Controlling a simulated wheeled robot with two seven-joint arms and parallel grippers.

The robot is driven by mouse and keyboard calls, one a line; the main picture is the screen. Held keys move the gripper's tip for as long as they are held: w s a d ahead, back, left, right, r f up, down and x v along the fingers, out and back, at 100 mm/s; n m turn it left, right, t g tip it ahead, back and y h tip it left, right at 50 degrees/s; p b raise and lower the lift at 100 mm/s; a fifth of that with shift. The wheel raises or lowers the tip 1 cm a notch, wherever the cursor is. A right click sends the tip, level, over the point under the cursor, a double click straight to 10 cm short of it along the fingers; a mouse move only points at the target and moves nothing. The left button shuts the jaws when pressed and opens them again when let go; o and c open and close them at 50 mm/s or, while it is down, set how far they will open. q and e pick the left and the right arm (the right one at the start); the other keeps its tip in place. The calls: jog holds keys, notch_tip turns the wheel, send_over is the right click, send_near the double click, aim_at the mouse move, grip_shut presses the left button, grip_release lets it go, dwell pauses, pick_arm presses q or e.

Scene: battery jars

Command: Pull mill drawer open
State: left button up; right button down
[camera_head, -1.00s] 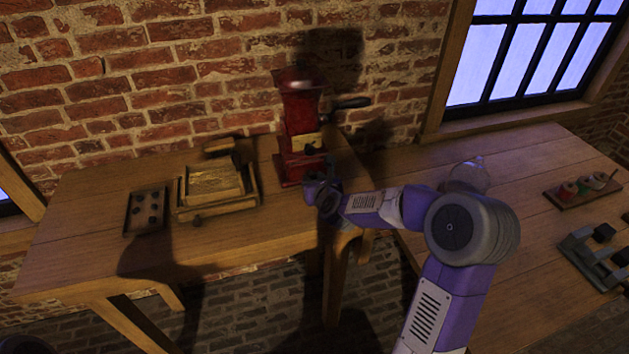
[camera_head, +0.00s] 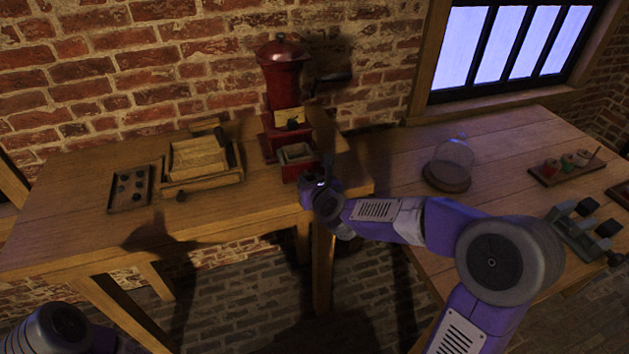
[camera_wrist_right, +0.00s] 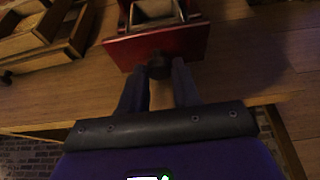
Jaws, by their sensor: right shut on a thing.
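The red mill (camera_head: 284,95) stands upright at the right end of the left table, near the brick wall. Its drawer (camera_head: 297,155) is pulled out toward me, with its open top and pale inside visible. In the right wrist view the drawer's red front (camera_wrist_right: 155,46) faces my gripper, and a dark knob (camera_wrist_right: 158,68) sits at its middle. My right gripper (camera_wrist_right: 159,78) is shut on the knob, with a finger on each side. In the head view my right gripper (camera_head: 318,182) is just in front of the drawer, partly hidden by its own wrist. My left gripper is out of view.
A wooden box (camera_head: 200,178) with a block on top and a dark tray (camera_head: 130,189) stand left of the mill. A glass dome (camera_head: 455,158) on a dark base, a spool board (camera_head: 562,168) and a metal device (camera_head: 580,230) are on the right table.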

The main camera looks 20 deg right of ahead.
jog(key=c, duration=0.8)
grip_release()
jog(key=shift+s, duration=0.1)
jog(key=v, duration=0.7)
jog(key=shift+s+r, duration=0.1)
jog(key=shift+s, duration=0.15)
jog(key=s+a+f+n+g+y+p, duration=0.2)
jog(key=s+a+f+n+g, duration=0.15)
jog(key=f+n, duration=0.7)
jog(key=s+a+f+n+g+y+p, duration=0.1)
jog(key=s+a+f+n+g+y, duration=0.2)
jog(key=f+n, duration=0.7)
jog(key=s+a+f+n+g, duration=0.2)
jog(key=s+f+n, duration=0.2)
jog(key=s+f, duration=0.1)
jog(key=s+a+f+n+g+p, duration=0.1)
jog(key=s+a+f+n+g, duration=0.1)
jog(key=s+f+n, duration=0.3)
jog(key=s+a+f+n+g+p, duration=0.1)
jog(key=s+a+f+n+g, duration=0.1)
jog(key=s+f+n, duration=0.2)
jog(key=shift+s+a+f+n+g, duration=0.2)
jog(key=shift+s+f, duration=0.15)
jog(key=shift+f, duration=0.15)
jog(key=shift+s+a+f+n+g, duration=0.1)
jog(key=shift+s+a+f+n, duration=0.05)
jog(key=shift+s+f, duration=0.3)
